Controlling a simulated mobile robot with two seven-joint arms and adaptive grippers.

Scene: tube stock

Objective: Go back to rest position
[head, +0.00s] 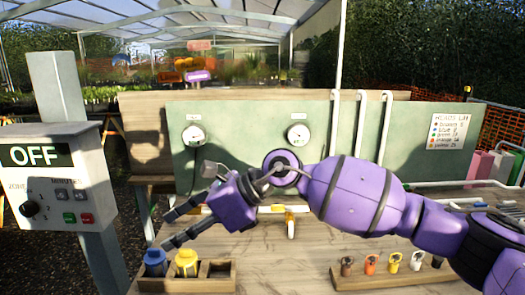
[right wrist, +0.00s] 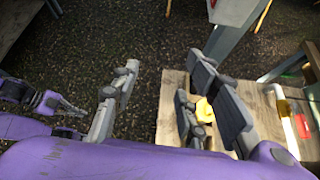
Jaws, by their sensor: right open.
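My right gripper (head: 168,230) shows in the head view at the end of the purple arm that comes in from the right. It is open and points left, above the wooden table (head: 300,262) and close over a holder (head: 209,284) with a blue-capped item (head: 155,262) and a yellow-capped item (head: 186,262). In the right wrist view its fingers (right wrist: 160,80) are spread with nothing between them. Purple and grey robot parts, probably my left gripper (right wrist: 60,108), show at that view's left edge; their finger state is unclear. My left arm is not visible in the head view.
A control box (head: 55,180) reading OFF stands on a post at the left. A green panel (head: 245,150) with two gauges rises behind the table. A wooden block (head: 395,278) with several coloured fittings lies at the front right, under my right arm.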

